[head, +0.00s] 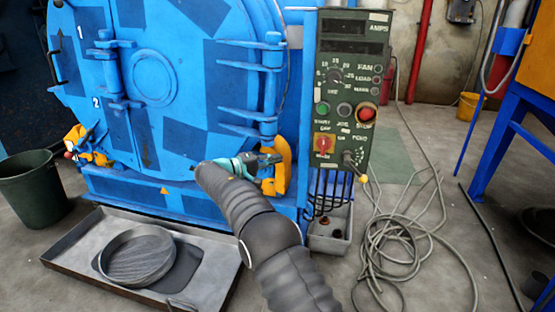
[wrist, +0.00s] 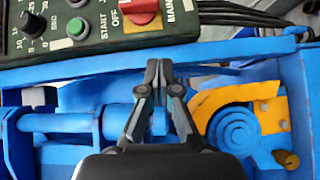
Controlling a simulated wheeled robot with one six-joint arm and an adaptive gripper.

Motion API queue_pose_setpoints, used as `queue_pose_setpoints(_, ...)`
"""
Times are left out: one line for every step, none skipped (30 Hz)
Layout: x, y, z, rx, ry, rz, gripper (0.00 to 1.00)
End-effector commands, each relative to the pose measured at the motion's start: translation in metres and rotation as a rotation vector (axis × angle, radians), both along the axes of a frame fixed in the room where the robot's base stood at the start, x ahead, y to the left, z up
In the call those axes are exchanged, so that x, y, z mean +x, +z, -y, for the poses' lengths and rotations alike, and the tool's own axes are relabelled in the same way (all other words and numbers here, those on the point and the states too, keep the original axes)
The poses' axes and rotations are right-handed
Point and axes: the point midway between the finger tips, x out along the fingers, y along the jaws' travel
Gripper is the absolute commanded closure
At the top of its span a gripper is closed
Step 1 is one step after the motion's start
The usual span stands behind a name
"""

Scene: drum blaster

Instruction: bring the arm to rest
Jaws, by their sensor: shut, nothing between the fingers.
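My arm (head: 265,235), in a grey ribbed sleeve, reaches up from the bottom of the head view to the front of the blue drum machine (head: 190,190). My gripper (head: 272,158) is in front of the machine's lower right, by a yellow-orange latch (head: 283,168). In the wrist view my gripper (wrist: 158,66) has its fingertips together with nothing between them. The yellow bracket (wrist: 222,98) and a blue round boss (wrist: 236,130) lie right of the fingers. I cannot tell whether the fingers touch anything.
A control panel (head: 345,90) with knobs and buttons stands right of my gripper; its lower edge (wrist: 100,45) fills the wrist view's top left. A metal tray (head: 75,262) holding a round sieve (head: 138,256) lies left of my arm. A green bucket (head: 35,190) and loose cables (head: 400,235) are on the floor.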

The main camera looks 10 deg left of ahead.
Motion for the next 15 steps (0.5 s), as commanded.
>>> queue_pose_setpoints(0.000,0.000,0.000,0.000,0.000,0.000,1.00)
queue_pose_setpoints(0.000,0.000,0.000,0.000,0.000,0.000,1.00)
queue_pose_setpoints(0.000,0.000,0.000,-0.001,0.000,-0.001,1.00)
queue_pose_setpoints(0.000,0.000,0.000,-0.003,0.001,-0.003,1.00)
queue_pose_setpoints(0.000,0.000,0.000,-0.006,0.003,-0.008,1.00)
queue_pose_setpoints(0.002,-0.002,-0.003,-0.012,0.018,-0.023,1.00)
queue_pose_setpoints(0.004,-0.006,-0.004,-0.006,0.028,-0.045,1.00)
queue_pose_setpoints(0.004,-0.013,-0.006,0.004,0.037,-0.071,1.00)
queue_pose_setpoints(0.003,-0.026,-0.006,0.008,0.045,-0.110,1.00)
queue_pose_setpoints(0.003,-0.037,-0.007,0.012,0.052,-0.141,1.00)
queue_pose_setpoints(0.001,-0.048,-0.006,0.017,0.057,-0.172,1.00)
queue_pose_setpoints(-0.002,-0.064,-0.006,0.019,0.062,-0.217,1.00)
queue_pose_setpoints(-0.005,-0.076,-0.005,0.023,0.066,-0.251,1.00)
queue_pose_setpoints(-0.008,-0.087,-0.004,0.027,0.069,-0.284,1.00)
queue_pose_setpoints(-0.013,-0.102,-0.003,0.037,0.074,-0.335,1.00)
